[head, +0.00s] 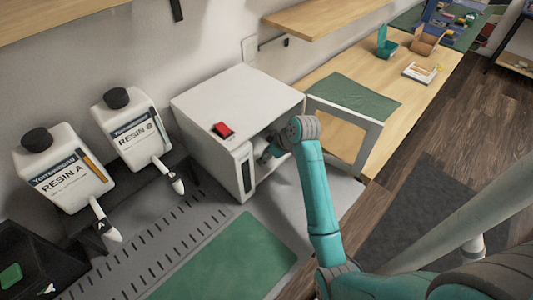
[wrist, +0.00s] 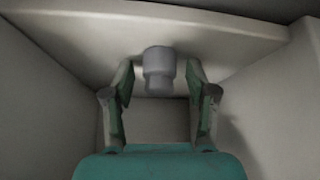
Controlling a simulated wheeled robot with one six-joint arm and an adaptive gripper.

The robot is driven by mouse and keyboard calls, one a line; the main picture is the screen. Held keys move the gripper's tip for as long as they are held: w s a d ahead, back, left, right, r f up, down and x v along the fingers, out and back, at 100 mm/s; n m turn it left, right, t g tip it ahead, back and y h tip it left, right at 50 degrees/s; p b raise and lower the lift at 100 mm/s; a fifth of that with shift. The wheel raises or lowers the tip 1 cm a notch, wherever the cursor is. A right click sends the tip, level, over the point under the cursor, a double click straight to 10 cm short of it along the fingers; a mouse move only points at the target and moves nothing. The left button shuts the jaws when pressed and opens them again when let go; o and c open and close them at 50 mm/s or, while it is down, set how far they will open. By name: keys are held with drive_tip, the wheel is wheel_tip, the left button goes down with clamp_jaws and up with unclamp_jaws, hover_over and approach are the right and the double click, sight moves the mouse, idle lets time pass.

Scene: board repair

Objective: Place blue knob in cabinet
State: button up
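The white cabinet (head: 235,98) stands on the bench with a red switch on top. Its framed door (head: 345,131) is swung open to the right. My gripper (wrist: 160,68) is inside the cabinet, its two fingers spread. A small grey stepped cylinder (wrist: 158,71) shows between the fingers, with a gap on each side. It meets a pale panel at the top of the wrist view; I cannot tell if it is fixed there. In the head view my gripper (head: 267,152) is mostly hidden by the cabinet and my arm. No clearly blue knob is visible.
Resin bottles (head: 62,168) stand left of the cabinet. A green mat (head: 226,262) lies in front, and another green mat (head: 352,99) lies behind the door. A shelf (head: 325,15) hangs above. Cabinet walls are close on both sides of my gripper.

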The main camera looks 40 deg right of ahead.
drive_tip(key=v, duration=1.2)
drive_tip(key=shift+s+r, duration=0.1)
idle(0.5)
